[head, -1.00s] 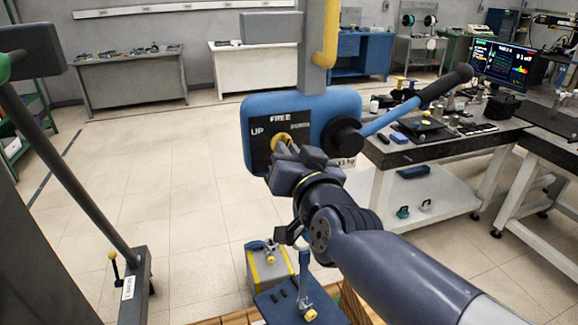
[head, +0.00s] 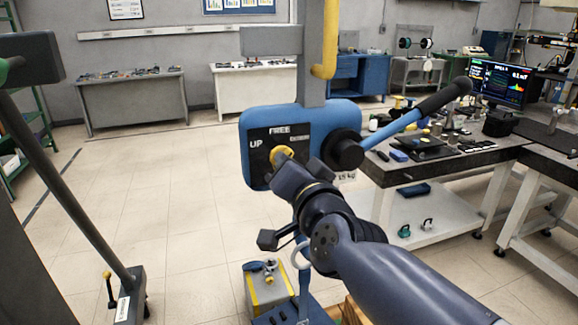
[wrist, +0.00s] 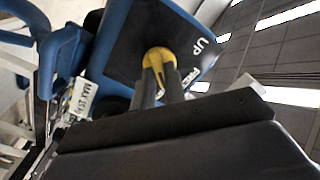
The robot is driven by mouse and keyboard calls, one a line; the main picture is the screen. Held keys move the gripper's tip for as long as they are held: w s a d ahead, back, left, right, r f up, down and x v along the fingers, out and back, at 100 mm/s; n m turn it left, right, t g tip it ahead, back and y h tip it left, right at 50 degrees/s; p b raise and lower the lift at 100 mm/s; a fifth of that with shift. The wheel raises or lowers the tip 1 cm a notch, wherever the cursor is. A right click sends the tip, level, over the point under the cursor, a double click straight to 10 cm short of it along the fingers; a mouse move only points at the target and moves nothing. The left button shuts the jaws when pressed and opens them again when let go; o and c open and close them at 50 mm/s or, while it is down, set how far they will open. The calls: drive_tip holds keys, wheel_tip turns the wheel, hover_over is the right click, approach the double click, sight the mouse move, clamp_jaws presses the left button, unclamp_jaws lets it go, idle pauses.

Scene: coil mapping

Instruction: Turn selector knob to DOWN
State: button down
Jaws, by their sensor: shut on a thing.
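The selector knob (head: 281,156) is yellow and sits on a black panel (head: 262,146) on the front of a blue box (head: 301,116). The panel has the labels UP at left and FREE at top; a label at right is too small to read. In the wrist view the knob (wrist: 159,59) lies between and against the two finger tips of my gripper (wrist: 160,82). My gripper (head: 289,167) is shut on the knob. In the head view the gripper hides the lower right of the panel and part of the knob.
A black hub (head: 344,150) with a blue lever and dark grip (head: 444,97) juts right from the box. A grey column (head: 314,60) with a yellow pipe rises above it. A dark workbench (head: 440,163) stands at right. A yellow and grey case (head: 268,287) lies below. Open floor is at left.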

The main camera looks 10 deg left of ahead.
drive_tip(key=c, duration=1.5)
unclamp_jaws()
drive_tip(key=shift+o, duration=0.2)
drive_tip(key=shift+s, duration=0.1)
drive_tip(key=p+v, duration=0.5)
drive_tip(key=v, duration=0.5)
drive_tip(key=shift+s+d, duration=0.2)
drive_tip(key=shift+s, duration=0.05)
drive_tip(key=shift+w+f, duration=0.1)
drive_tip(key=b+x, duration=0.5)
drive_tip(key=x, duration=0.5)
drive_tip(key=shift+w+a, duration=0.2)
drive_tip(key=shift+w, duration=0.1)
